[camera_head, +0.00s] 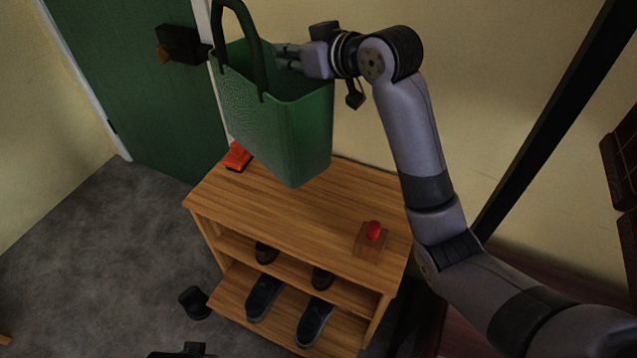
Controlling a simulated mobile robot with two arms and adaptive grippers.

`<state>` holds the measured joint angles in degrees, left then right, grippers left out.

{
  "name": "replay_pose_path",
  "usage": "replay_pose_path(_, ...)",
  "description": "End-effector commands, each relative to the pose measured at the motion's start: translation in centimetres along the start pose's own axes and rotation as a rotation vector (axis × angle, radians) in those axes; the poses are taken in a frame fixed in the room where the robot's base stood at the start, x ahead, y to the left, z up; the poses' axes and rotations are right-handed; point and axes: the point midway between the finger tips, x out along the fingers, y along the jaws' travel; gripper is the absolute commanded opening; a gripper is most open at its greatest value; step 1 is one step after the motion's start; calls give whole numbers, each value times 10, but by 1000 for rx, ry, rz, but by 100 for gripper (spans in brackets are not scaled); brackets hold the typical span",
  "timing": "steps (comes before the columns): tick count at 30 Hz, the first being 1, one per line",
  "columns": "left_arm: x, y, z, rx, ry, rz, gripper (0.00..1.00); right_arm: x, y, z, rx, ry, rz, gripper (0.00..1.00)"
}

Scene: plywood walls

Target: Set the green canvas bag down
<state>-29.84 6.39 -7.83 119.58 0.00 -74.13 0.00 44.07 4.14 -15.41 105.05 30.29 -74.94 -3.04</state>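The green canvas bag (285,125) is at the upper middle, a little tilted, with its mouth toward me and a dark green handle (260,50) standing up. Its lower part covers the back left of the wooden shoe bench, and it appears to hang above the top. My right gripper (284,56) comes in from the right over the bag's far rim, with its fingers at the mouth. It appears shut on the bag; the exact grip is partly hidden.
The wooden shoe bench (300,225) has a red button on a wooden block (371,238) at its right and a red object (237,157) at its back left. Dark shoes (263,297) sit on its shelves. A green door (140,90) stands behind left. The front middle of the bench top is clear.

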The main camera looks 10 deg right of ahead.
Motion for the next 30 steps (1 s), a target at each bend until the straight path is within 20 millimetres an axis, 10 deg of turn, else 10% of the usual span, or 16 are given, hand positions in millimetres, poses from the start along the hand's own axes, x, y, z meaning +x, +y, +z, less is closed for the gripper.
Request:
replay_pose_path(12,-87,-3,-7,-6,50,-8,40,37,1,105,4,-4,-1,0)
replay_pose_path(30,-68,0,-28,-1,161,-3,40,63,2,177,3,-1,0,0)
